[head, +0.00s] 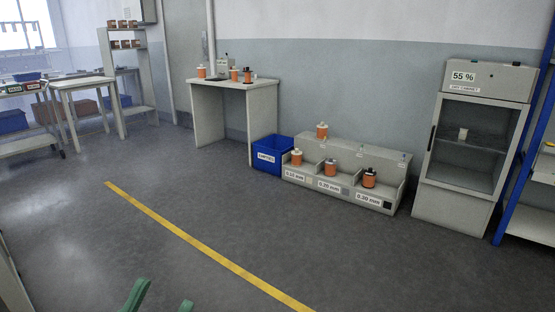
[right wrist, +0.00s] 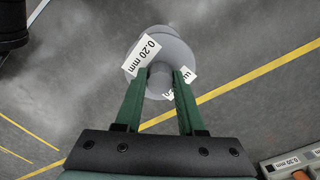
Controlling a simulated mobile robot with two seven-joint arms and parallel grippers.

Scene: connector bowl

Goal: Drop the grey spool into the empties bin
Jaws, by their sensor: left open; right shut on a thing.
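The grey spool (right wrist: 172,52), with white labels, one reading 0.20 mm, is in the right wrist view. My right gripper (right wrist: 160,80) is shut on it, with a green finger on either side, and holds it over the floor. The blue empties bin (head: 267,168) stands on the floor in the head view, between a grey table and a stepped rack. Its inside is mostly hidden. My left gripper (head: 164,294) is open at the bottom edge of the head view, only its green fingertips showing, far from the bin.
The rack (head: 341,193) holds several orange spools. The grey table (head: 233,83) stands left of the bin, with orange spools on top. A glass-fronted cabinet (head: 468,145) and a blue-framed shelf (head: 520,165) stand at right. The floor with a yellow line (head: 205,245) is clear.

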